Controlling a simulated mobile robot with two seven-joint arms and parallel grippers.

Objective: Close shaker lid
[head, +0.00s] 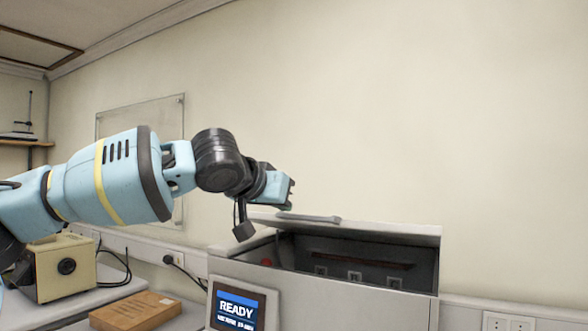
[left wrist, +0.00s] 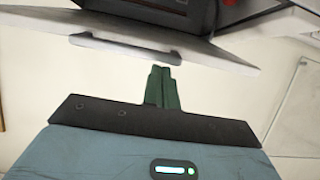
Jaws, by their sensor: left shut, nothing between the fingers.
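The grey shaker (head: 272,275) stands at the lower right of the head view, and its front opening shows a dark inside. Its lid (head: 390,231) is raised, seen nearly edge-on, with a handle (head: 308,218) on it. My left gripper (head: 287,206) is just above the lid's left part, near the handle; contact cannot be told there. In the left wrist view my left gripper's green fingers (left wrist: 162,86) are together and empty, close to the pale lid (left wrist: 210,58) and its grey handle (left wrist: 125,47). My right gripper is in neither view.
The shaker's screen (head: 237,307) reads READY. A beige device (head: 65,268) and a brown box (head: 135,311) sit on the bench at left. A clear panel (head: 120,118) is on the wall behind my arm. The space above the shaker's right side is free.

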